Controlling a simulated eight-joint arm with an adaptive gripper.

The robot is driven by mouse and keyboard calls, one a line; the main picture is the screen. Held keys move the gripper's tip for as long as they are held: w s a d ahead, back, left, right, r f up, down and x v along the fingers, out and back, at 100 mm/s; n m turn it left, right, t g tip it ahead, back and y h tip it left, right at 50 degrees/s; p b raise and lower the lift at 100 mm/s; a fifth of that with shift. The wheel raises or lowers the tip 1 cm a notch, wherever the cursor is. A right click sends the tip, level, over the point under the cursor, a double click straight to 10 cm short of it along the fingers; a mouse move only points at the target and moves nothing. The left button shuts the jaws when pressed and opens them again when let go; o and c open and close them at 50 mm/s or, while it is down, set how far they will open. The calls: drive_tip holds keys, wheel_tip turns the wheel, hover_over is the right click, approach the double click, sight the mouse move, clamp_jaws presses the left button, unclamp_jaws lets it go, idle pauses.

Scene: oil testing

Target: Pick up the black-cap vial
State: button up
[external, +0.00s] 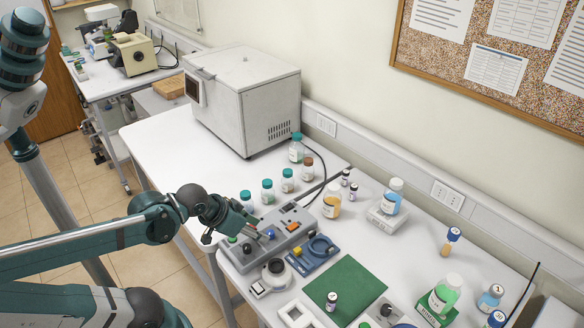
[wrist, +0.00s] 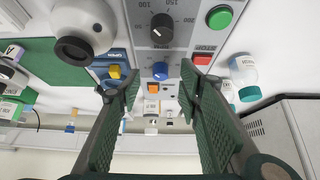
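A small vial with a black cap (external: 332,301) stands upright on the green mat (external: 350,283) in the external view. Two more small dark-capped vials, one at the back (external: 345,177) and one in front of it (external: 353,191), stand near the wall. My gripper (external: 249,232) is over the grey control box (external: 283,238), well to the left of the vial on the mat. In the wrist view my gripper (wrist: 161,88) is open, with nothing between its fingers. Small bottles show far beyond the fingertips there, too small to identify surely.
Several teal-capped bottles (external: 267,191) stand behind the control box. A blue device (external: 313,254) and a round-topped grey device (external: 277,273) lie between box and mat. An amber bottle (external: 332,201), a blue-liquid bottle (external: 392,197) and a green-liquid bottle (external: 445,294) stand farther right.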

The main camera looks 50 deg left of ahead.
sight(331, 303)
drive_tip(key=shift+d, duration=0.1)
